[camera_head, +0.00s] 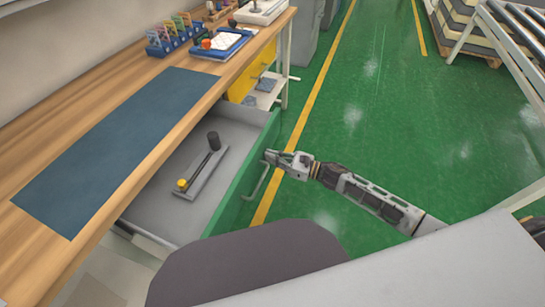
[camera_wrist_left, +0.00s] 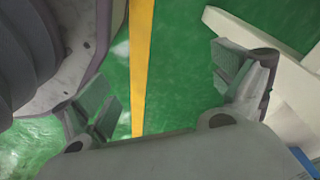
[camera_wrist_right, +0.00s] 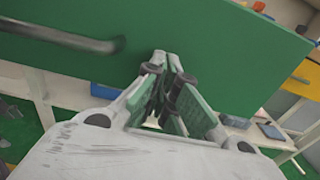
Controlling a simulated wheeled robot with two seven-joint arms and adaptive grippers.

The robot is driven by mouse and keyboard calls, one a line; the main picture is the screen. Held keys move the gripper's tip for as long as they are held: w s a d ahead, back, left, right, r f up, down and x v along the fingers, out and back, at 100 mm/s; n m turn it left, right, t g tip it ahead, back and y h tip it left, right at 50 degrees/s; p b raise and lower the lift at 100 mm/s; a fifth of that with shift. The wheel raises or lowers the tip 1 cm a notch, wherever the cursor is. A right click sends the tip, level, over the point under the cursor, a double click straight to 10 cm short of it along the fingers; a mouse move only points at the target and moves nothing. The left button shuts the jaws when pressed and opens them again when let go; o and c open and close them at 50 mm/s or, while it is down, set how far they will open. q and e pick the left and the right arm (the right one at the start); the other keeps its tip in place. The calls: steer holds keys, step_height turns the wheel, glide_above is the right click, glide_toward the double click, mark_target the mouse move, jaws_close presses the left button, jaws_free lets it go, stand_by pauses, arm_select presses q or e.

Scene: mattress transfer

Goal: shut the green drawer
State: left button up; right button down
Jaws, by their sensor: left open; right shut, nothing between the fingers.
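The green drawer (camera_head: 247,162) is pulled open under the wooden bench, its grey inside showing. In it lies a grey holder (camera_head: 208,174) with a black knob and a yellow knob. My right gripper (camera_head: 268,156) is shut and empty, its tips at the outer face of the drawer front beside the bar handle (camera_head: 257,184). In the right wrist view the shut fingers (camera_wrist_right: 166,62) point at the green front (camera_wrist_right: 205,50), with the handle (camera_wrist_right: 70,38) to the left. Whether they touch it, I cannot tell. My left gripper (camera_wrist_left: 170,95) is open and empty above the floor, outside the head view.
The bench top (camera_head: 130,90) carries a blue mat (camera_head: 110,145), a rack of coloured items (camera_head: 174,32) and a blue tray (camera_head: 222,44). A yellow drawer (camera_head: 254,76) stands beyond. The green floor (camera_head: 400,110) to the right is clear up to a roller rack (camera_head: 515,55).

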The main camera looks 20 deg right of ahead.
stand_by(0.3)
steer(key=b, duration=0.3)
glide_toward(235, 150)
steer(key=a+r, duration=0.1)
steer(key=w+a+r, duration=0.1)
steer(key=r, duration=0.1)
steer(key=shift+w, duration=0.2)
steer(key=b+x, duration=0.1)
steer(key=x, duration=0.6)
steer(key=shift+w+a+b, duration=0.1)
steer(key=shift+a+b, duration=0.05)
steer(key=shift+b, duration=0.25)
steer(key=b+x, duration=0.3)
steer(key=x, duration=0.6)
steer(key=shift+a, duration=0.1)
steer(key=shift+w+a, duration=0.15)
steer(key=shift+w, duration=0.05)
arm_select(q)
steer(key=w+d+r, duration=0.1)
steer(key=d+r, duration=0.1)
steer(key=r, duration=0.7)
steer(key=w+d+r+h, duration=0.1)
steer(key=w+d+r, duration=0.1)
steer(key=r, duration=0.7)
steer(key=shift+w+d, duration=0.2)
steer(key=shift+d, duration=0.4)
arm_select(e)
steer(key=shift+r, duration=0.15)
steer(key=shift+r, duration=0.1)
